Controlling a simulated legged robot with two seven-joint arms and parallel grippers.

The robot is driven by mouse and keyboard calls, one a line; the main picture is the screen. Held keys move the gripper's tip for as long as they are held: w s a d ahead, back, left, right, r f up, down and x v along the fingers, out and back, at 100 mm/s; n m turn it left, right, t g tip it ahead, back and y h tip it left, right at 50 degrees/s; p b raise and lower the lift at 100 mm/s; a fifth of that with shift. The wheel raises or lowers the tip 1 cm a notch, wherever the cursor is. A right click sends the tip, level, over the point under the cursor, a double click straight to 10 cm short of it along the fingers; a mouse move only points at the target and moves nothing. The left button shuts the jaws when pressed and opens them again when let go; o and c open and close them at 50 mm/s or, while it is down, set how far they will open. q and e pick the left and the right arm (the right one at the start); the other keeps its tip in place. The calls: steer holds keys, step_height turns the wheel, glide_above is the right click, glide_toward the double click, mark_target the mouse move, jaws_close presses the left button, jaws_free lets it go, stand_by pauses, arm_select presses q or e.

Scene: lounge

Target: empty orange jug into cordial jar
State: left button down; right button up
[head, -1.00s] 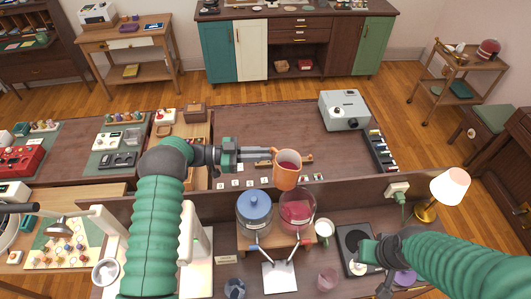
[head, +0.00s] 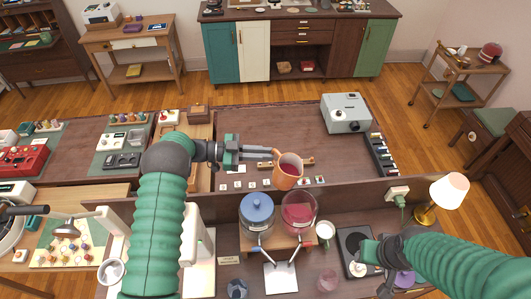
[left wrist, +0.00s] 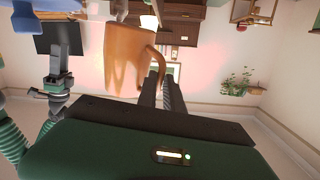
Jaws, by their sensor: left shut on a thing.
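The orange jug (head: 287,181), with dark red liquid showing in its mouth, is held in the air just behind and above the cordial jar. It looks slightly tilted. My left gripper (head: 273,153) is shut on its handle; the handle and fingers also show in the left wrist view, with the jug (left wrist: 123,60). The cordial jar (head: 299,215) is clear glass with red contents and an open top, on a small wooden stand. My right gripper (head: 363,262) is low at the right, near a black device; its fingers are not clear.
A blue-lidded glass jar (head: 257,215) stands left of the cordial jar. A pale mug (head: 325,232) stands to its right. A raised wooden ledge (head: 350,188) runs behind the jars. A lamp (head: 449,190) stands at the right.

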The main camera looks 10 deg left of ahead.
arm_select(q)
steer(key=shift+s+d+r+m+t+y+p, duration=0.1)
steer(key=shift+d+r+m+t+y+p, duration=0.15)
steer(key=shift+m+y+p, duration=0.4)
steer(key=shift+s+d+r+m+y+p, duration=0.1)
steer(key=shift+r+m+y+p, duration=0.3)
steer(key=shift+m+y+p, duration=0.25)
steer(key=shift+s+d+r+m+t+y+p, duration=0.1)
steer(key=shift+d+r+m+t+y+p, duration=0.15)
steer(key=shift+m+y+p, duration=0.4)
steer(key=shift+s+d+f+m+t+y+b, duration=0.3)
steer(key=shift+s+d+f+m+y+b, duration=0.15)
steer(key=shift+f+m+b, duration=0.3)
stand_by(0.8)
steer(key=shift+w+r, duration=0.1)
steer(key=shift+r, duration=0.05)
stand_by(0.4)
